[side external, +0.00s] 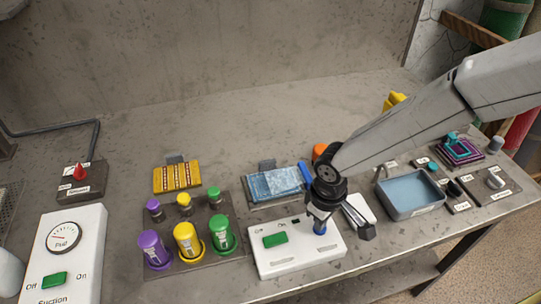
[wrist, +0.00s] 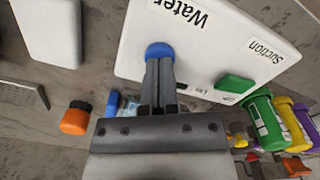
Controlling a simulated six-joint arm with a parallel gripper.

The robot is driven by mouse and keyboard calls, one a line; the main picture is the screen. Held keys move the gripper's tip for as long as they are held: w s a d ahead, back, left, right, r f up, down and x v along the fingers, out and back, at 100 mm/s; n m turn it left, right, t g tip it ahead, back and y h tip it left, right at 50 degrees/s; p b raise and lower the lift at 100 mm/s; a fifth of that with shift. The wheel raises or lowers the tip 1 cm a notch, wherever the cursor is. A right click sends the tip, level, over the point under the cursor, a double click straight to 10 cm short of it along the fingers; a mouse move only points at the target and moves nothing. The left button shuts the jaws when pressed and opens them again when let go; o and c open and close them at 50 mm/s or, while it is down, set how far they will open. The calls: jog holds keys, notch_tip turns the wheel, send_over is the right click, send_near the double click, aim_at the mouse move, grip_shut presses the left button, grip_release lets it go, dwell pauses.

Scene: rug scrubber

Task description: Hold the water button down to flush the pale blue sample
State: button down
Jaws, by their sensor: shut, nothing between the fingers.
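The white control box (side external: 300,262) stands at the front, with a green Suction button (wrist: 235,84) and a round blue water button (wrist: 157,49) beside the "Water" label. In the side view the blue button (side external: 320,228) is just under my gripper (side external: 319,215). In the wrist view my gripper (wrist: 159,62) is shut and empty, its fingertips at the blue button and covering part of it. I cannot tell how far the button is pressed. The pale blue sample (side external: 273,184) lies flat on its board behind the box. In the wrist view my gripper mostly hides it.
Purple, yellow and green bottles (side external: 187,243) stand in a rack left of the box. A yellow striped sample (side external: 177,176) lies behind them. A white gauge panel (side external: 62,250) is at far left. A water-filled tray (side external: 411,193) and small labelled controls (side external: 495,182) are at right.

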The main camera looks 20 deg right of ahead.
jog(key=shift+r, duration=3.55)
jog(key=s+d+r+m+t, duration=0.1)
jog(key=s+d+m, duration=0.2)
jog(key=d, duration=1)
jog(key=s+d+r+m+t, duration=0.1)
jog(key=s+d+r+m, duration=0.1)
jog(key=d, duration=1.1)
jog(key=s+m, duration=0.1)
jog(key=s, duration=0.1)
jog(key=shift+s+d+r+t, duration=0.15)
jog(key=shift+s+d+t, duration=0.15)
jog(key=shift+s, duration=0.05)
